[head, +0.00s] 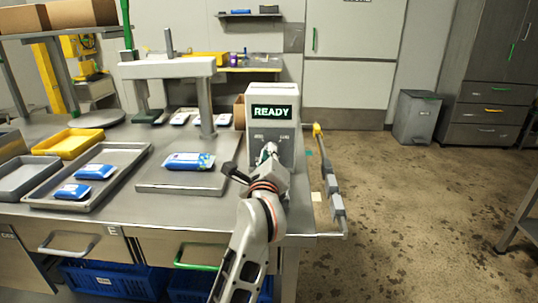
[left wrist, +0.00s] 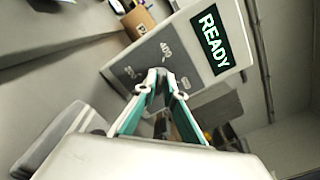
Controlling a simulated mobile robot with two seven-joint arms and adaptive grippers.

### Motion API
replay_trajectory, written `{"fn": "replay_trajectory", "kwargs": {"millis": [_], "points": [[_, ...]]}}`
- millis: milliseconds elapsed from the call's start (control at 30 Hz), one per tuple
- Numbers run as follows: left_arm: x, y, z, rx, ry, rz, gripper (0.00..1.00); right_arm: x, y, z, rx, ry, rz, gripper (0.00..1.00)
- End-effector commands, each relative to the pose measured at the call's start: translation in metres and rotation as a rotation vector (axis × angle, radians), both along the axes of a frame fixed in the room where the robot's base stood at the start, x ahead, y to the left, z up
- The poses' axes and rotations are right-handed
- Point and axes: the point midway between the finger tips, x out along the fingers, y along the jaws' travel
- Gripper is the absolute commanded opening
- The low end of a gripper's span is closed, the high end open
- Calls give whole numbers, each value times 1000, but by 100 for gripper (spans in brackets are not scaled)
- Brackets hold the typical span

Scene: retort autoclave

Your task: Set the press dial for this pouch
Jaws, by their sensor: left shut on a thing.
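The press control box (head: 272,103) stands at the right end of the steel table, its green display reading READY. My left gripper (head: 267,152) is at the front of the box, shut on the dial, which its fingers mostly hide. In the left wrist view the gripper's fingertips (left wrist: 160,76) meet on the dial at the box's grey panel (left wrist: 139,68), with small labels around it too blurred to read surely. The dial's pointer direction cannot be told. A blue and white pouch (head: 189,161) lies flat on the press plate (head: 160,181). My right gripper is not in view.
A grey tray (head: 124,154) left of the press holds two blue pouches (head: 95,172). A yellow tray (head: 68,143) lies behind it. A white press frame (head: 167,69) rises behind the plate. A railing with grey blocks (head: 331,185) runs along the table's right side; open floor lies beyond.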

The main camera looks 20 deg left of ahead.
Motion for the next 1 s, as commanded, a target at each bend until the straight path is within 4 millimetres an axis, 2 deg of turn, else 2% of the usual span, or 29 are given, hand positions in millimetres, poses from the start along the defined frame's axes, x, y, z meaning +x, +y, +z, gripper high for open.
{"fn": "replay_trajectory", "kwargs": {"millis": [167, 200, 233, 567, 667, 767, 1000], "points": [[0, 0, 0, 0, 0, 0, 0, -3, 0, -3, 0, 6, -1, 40], [0, 0, 0, 0, 0, 0, 20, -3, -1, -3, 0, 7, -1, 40], [0, 0, 0, 0, -1, 1, 26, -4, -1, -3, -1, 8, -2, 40], [0, 0, 1, 1, 0, 1, 26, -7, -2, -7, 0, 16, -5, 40], [0, 0, 7, 1, -3, 0, 26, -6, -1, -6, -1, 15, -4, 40], [0, 0, 20, 0, -5, 1, 26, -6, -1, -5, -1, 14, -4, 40], [0, 0, 66, 0, -6, 0, 26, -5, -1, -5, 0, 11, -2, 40]]}}
